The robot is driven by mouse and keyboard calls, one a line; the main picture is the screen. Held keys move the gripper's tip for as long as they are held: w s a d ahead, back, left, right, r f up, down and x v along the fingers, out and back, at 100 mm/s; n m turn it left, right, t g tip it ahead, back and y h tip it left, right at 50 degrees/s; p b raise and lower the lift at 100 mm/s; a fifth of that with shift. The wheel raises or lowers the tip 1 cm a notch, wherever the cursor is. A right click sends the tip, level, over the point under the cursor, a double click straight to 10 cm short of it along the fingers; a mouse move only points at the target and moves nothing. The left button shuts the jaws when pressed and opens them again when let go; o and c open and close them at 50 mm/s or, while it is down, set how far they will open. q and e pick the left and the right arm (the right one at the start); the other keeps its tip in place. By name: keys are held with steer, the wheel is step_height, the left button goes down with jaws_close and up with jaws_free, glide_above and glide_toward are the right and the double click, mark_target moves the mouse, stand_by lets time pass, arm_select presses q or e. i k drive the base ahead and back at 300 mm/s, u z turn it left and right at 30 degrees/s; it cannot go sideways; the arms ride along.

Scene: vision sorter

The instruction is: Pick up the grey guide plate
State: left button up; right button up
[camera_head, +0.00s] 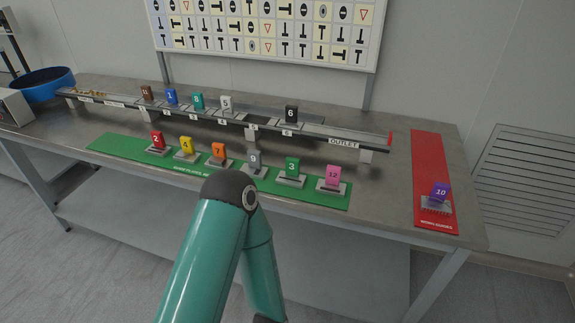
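The grey guide plate (254,158), marked 9, stands upright in a small holder on the green mat (113,149), between the orange plate marked 7 and the green plate marked 3. Its face is in clear sight, just beyond the bent joint of one of my teal arms. That arm rises from the bottom of the view and folds back down. I cannot tell which arm it is. Neither gripper shows in this view.
An orange plate (219,152) and a green plate (292,167) flank it. The raised rail (350,137) behind carries several plates, including a white one (226,103). A red mat (428,165) at right holds a purple plate (439,191). A blue bowl (42,86) stands far left.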

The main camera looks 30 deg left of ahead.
mark_target(253, 164)
steer(key=u, duration=0.6)
steer(key=i, duration=0.15)
steer(key=z, duration=2.2)
steer(key=k, duration=1.05)
steer(key=u, duration=1.45)
steer(key=i, duration=0.9)
steer(key=u, duration=0.25)
